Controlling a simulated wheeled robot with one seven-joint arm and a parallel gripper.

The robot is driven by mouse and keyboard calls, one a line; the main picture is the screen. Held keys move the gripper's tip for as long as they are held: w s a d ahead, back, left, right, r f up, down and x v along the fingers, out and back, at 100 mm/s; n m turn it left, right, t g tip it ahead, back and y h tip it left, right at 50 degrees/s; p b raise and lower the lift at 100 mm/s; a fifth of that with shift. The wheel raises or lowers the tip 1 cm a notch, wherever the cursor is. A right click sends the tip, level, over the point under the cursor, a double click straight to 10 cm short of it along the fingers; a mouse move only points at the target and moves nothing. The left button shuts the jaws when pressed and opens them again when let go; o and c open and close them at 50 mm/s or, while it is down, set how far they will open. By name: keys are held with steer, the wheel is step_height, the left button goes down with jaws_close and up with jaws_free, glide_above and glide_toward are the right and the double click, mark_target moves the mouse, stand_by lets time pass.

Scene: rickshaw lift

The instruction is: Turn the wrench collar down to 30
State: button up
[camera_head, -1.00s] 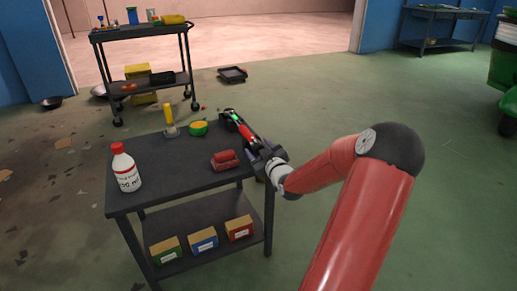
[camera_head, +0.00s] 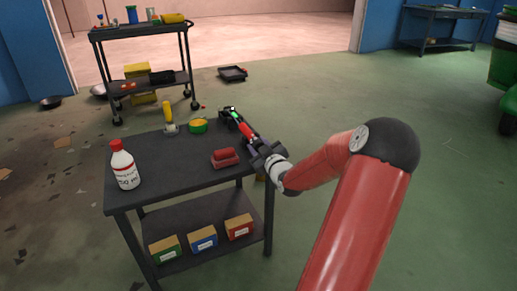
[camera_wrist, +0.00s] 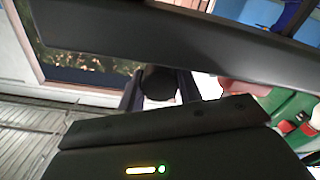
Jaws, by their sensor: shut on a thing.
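In the wrist view, a dark round end (camera_wrist: 159,82) sits between my two fingers. Any scale marks or number on the collar are too small or hidden to read.
Small boxes (camera_head: 202,238) fill the lower shelf.

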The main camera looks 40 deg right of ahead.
steer(key=n+b, duration=0.1)
steer(key=b, duration=0.1)
steer(key=n+b, duration=0.2)
steer(key=b, duration=0.1)
steer(key=shift+a+f, duration=0.1)
steer(key=shift+f, duration=0.25)
steer(key=n+b, duration=0.3)
steer(key=b, duration=0.2)
steer(key=shift+b, duration=0.3)
steer(key=n+b, duration=0.1)
steer(key=n, duration=0.1)
steer(key=shift+r+n+b, duration=0.2)
steer(key=shift+n+b, duration=0.2)
steer(key=shift+r+n, duration=0.1)
steer(key=shift+n, duration=1)
steer(key=o, duration=1)
